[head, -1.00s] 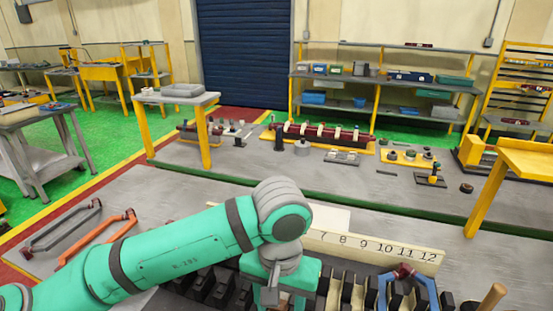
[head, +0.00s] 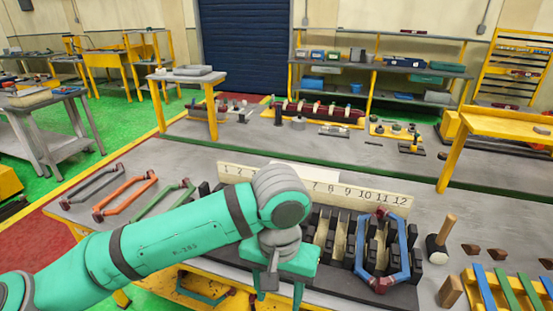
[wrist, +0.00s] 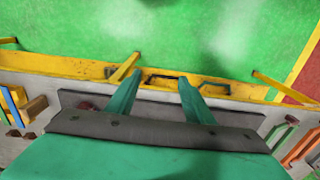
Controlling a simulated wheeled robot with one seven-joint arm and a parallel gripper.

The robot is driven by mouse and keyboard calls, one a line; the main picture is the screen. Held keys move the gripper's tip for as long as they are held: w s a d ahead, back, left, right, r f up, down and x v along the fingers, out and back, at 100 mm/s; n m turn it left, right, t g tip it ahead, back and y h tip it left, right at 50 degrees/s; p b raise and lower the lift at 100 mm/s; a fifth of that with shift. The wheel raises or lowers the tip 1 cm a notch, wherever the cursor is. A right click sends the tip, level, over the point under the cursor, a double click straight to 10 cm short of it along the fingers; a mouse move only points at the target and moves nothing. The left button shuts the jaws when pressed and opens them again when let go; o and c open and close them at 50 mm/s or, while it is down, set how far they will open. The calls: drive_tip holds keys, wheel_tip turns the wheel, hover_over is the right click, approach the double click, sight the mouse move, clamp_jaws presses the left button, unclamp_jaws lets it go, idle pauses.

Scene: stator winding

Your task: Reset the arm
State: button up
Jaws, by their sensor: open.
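My green arm reaches across the front of the workbench in the head view. My gripper (head: 286,284) points down over the bench's front edge, left of the blue coil, and nothing shows between its fingers. In the wrist view its two green fingers (wrist: 160,98) stand apart, with the yellow bench frame and green floor beyond them. The blue coil (head: 403,255) sits at the right part of the dark slotted stator block (head: 345,285). My arm hides the block's left part.
A numbered strip (head: 375,191) stands behind the slots. Grey, orange (head: 124,197) and green coils lie at the left of the bench. A mallet (head: 440,240), small brown blocks and a yellow rack of coloured strips (head: 510,285) lie at the right.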

drive_tip(key=w+d+r+t+h, duration=0.2)
drive_tip(key=d+h, duration=0.3)
drive_tip(key=d, duration=0.3)
drive_tip(key=w+d+r+t+h, duration=0.25)
drive_tip(key=d+h, duration=0.25)
drive_tip(key=d, duration=0.3)
drive_tip(key=w+d+r+t+h, duration=0.25)
drive_tip(key=d+h, duration=0.25)
drive_tip(key=d, duration=0.3)
drive_tip(key=w+a+f+n+t+y, duration=0.2)
drive_tip(key=a+f+n+t+y, duration=0.3)
drive_tip(key=f+n+t, duration=0.4)
drive_tip(key=s+a+f+n+t+y, duration=0.25)
drive_tip(key=s+a+f+y, duration=0.4)
drive_tip(key=a+f, duration=0.4)
drive_tip(key=s+a+f+m+g+y, duration=0.1)
drive_tip(key=s+a+f+m, duration=0.1)
drive_tip(key=s, duration=0.7)
drive_tip(key=s+a+f+m+g+y, duration=0.1)
drive_tip(key=s+a+f+m, duration=0.2)
drive_tip(key=s, duration=0.6)
drive_tip(key=s+a+f+m+g+y, duration=0.1)
drive_tip(key=s+a+f+m, duration=0.2)
drive_tip(key=s, duration=0.6)
wheel_tip(320, 180, down, 3)
drive_tip(key=shift+a+r, duration=0.2)
drive_tip(key=shift+a, duration=0.3)
